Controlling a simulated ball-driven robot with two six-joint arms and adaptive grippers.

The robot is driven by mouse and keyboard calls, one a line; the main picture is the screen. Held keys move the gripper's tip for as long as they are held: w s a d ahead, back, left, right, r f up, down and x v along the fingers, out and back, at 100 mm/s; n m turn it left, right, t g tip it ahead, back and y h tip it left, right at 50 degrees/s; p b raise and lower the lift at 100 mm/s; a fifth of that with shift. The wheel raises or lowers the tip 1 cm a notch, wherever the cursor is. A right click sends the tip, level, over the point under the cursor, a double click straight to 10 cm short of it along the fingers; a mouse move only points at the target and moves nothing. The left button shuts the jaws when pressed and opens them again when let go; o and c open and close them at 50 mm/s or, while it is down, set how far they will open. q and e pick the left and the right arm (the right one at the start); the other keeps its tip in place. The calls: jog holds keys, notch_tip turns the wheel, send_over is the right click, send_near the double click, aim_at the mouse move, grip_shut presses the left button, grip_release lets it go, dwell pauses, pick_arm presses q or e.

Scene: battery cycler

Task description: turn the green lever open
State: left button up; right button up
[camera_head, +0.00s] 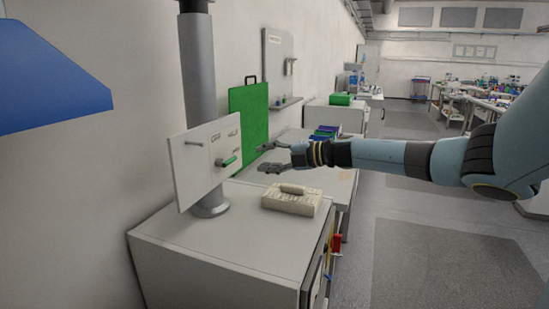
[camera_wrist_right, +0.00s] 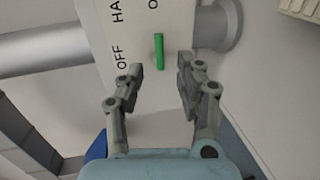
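The green lever (camera_head: 229,161) sticks out from the lower right part of a white panel (camera_head: 200,172) fixed to a grey post. In the right wrist view the green lever (camera_wrist_right: 159,49) lies just beyond and between my fingertips, near the printed word OFF. My right gripper (camera_head: 264,158) is to the right of the lever in the head view, apart from it. In the right wrist view the gripper (camera_wrist_right: 158,72) is open, with nothing between its fingers. My left gripper is not in view.
A grey post (camera_head: 201,80) carries the panel above a white cabinet (camera_head: 215,245). A beige box with a handle (camera_head: 291,200) sits on the cabinet top below my right gripper. A green board (camera_head: 250,112) stands behind.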

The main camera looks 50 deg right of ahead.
jog(key=shift+v, duration=1.25)
